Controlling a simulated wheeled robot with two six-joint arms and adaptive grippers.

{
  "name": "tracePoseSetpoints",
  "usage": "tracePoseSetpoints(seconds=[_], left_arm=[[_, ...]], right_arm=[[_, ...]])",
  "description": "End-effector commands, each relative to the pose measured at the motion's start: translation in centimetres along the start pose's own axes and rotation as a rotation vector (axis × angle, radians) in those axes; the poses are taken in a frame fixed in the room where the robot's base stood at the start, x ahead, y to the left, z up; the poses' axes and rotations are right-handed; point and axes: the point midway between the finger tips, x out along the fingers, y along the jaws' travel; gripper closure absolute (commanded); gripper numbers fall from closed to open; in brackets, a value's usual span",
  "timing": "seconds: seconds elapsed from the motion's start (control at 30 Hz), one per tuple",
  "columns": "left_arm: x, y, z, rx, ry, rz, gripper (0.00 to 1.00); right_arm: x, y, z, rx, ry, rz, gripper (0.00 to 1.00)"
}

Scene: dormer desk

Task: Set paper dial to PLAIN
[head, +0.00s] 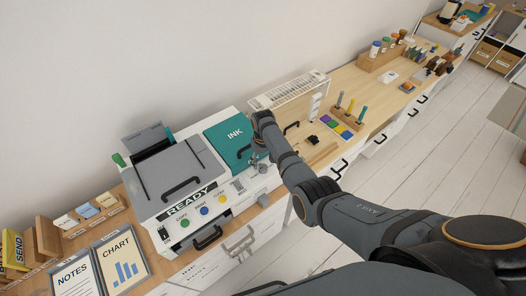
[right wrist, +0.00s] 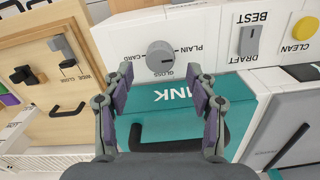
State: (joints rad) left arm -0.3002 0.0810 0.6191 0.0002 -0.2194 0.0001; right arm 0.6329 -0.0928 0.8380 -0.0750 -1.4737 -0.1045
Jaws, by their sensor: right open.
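The paper dial (right wrist: 160,57) is a round grey knob on a white panel, ahead of my right gripper in the right wrist view. The upside-down labels around it read PLAIN to its right, GLOSS below and CARD to its left. I cannot tell clearly which label its pointer faces. My right gripper (right wrist: 160,88) is open and empty, its two fingers spread to either side below the dial, apart from it. In the head view the right gripper (head: 258,161) is at the printer's front beside the teal INK cover (head: 227,142), and the dial is not clear there. My left gripper is not in view.
A DRAFT/BEST switch (right wrist: 249,40) and a yellow CLEAN button (right wrist: 305,28) lie right of the dial. A wooden panel with sliders (right wrist: 65,50) is on the left.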

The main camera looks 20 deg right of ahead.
Motion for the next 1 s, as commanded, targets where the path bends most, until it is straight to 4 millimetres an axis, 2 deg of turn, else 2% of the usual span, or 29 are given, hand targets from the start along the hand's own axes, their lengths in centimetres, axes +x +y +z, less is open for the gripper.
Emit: tracePoseSetpoints(seconds=[0.03, 0.2, 0.4, 1.0], left_arm=[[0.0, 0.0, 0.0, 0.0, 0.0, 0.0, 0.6], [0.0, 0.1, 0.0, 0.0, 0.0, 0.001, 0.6], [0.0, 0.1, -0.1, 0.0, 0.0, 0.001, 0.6], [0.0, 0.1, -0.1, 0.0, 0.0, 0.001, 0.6]], right_arm=[[-1.4, 0.0, -0.2, 0.0, 0.008, 0.0, 0.42], [-5.5, 0.0, -0.1, 0.0, 0.005, 0.0, 0.42], [-8.2, 0.0, -0.1, 0.0, 0.001, 0.0, 0.42], [-8.4, 0.1, 0.1, 0.002, 0.002, 0.001, 0.42]])
